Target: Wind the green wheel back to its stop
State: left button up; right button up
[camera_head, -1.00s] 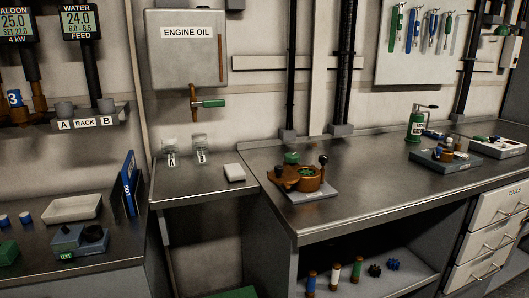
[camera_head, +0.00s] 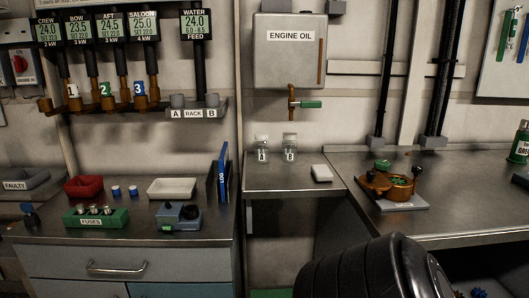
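Several green parts show, and I cannot tell which one the task calls the green wheel. A green part marked 2 (camera_head: 105,90) sits on the pipes between a white part marked 1 (camera_head: 73,92) and a blue part marked 3 (camera_head: 139,88). A green cap or knob (camera_head: 383,165) tops the brass device (camera_head: 374,184) on the right bench. The oil tap (camera_head: 292,98) has a green handle (camera_head: 312,105). Neither gripper is in view. A dark ribbed part of my own body, probably an arm, fills the bottom right.
The left bench holds a red bowl (camera_head: 84,186), a white tray (camera_head: 172,188), a green fuse block (camera_head: 96,217), a grey-blue tester (camera_head: 178,217) and a blue log book (camera_head: 222,170). Two jars (camera_head: 290,146) and a white block (camera_head: 322,173) stand on the middle shelf.

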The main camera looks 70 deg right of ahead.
aim_at(382, 164)
jog(key=u, duration=0.65)
jog(key=k, duration=2.25)
jog(key=z, duration=0.35)
